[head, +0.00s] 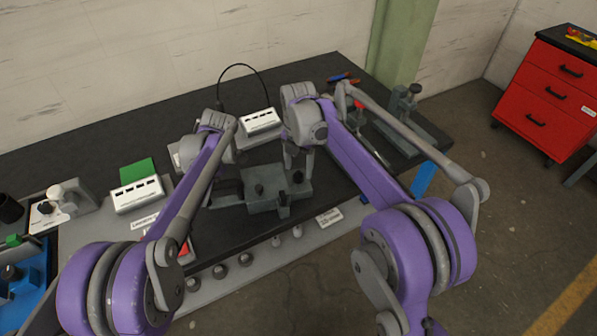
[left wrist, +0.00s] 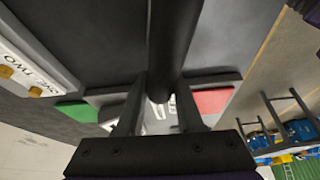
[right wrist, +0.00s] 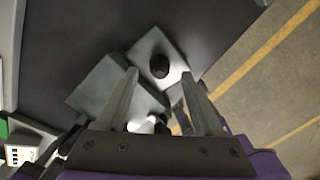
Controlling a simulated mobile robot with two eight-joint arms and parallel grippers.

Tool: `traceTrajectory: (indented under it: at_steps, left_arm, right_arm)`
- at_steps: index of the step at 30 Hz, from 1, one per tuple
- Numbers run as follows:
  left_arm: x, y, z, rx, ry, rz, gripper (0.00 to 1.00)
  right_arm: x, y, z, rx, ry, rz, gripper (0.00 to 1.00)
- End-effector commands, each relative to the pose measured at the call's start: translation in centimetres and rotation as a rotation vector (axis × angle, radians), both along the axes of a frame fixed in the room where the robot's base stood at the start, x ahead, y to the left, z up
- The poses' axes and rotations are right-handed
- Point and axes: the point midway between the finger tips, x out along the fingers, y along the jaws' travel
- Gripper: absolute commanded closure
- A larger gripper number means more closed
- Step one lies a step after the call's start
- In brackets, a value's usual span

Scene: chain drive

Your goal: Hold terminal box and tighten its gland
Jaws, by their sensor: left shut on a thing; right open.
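A grey-green metal block assembly (head: 268,192) with black knobs sits on the dark bench. In the right wrist view, its grey plate (right wrist: 172,50) carries a black round knob (right wrist: 159,66). My right gripper (right wrist: 158,75) is open above it, its fingertips apart on either side of the knob in that view. In the head view the right gripper (head: 298,160) points down at the block. My left gripper (left wrist: 160,80) is shut on a dark round bar (left wrist: 175,35); its far end is cut off by the frame. I cannot tell which part is the terminal box or gland.
White socket boxes (head: 137,194) and (head: 260,121) stand on the bench, with a black cable looping at the back one. A green pad (head: 137,173) lies at left. Several round parts (head: 219,271) line the front ledge. A red drawer cabinet (head: 546,90) stands right.

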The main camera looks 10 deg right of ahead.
Motion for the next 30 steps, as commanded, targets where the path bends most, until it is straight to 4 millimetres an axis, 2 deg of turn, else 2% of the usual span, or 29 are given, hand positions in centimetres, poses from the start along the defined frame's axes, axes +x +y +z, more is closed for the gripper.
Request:
traceTrajectory:
  at_steps: [3, 6, 17, 28, 30]
  left_arm:
    - [0.0, 0.0, 0.0, 0.001, 0.000, 0.002, 1.00]
    - [0.0, 0.0, 0.0, 0.001, 0.000, 0.002, 1.00]
    - [0.0, 0.0, 0.0, 0.000, -0.001, 0.002, 1.00]
    - [0.0, 0.0, 0.0, 0.000, -0.001, 0.002, 1.00]
    - [0.0, 0.0, 0.0, 0.000, -0.001, 0.002, 1.00]
  right_arm:
    - [0.0, 0.0, -1.6, 0.000, 0.000, 0.000, 0.31]
    - [0.0, 0.0, -2.4, 0.000, 0.000, -0.001, 0.31]
    - [0.0, 0.0, -2.7, 0.000, 0.000, -0.001, 0.33]
    - [0.0, 0.0, -2.7, 0.000, 0.000, -0.001, 1.00]
    - [0.0, 0.0, -2.7, 0.000, 0.000, -0.001, 1.00]
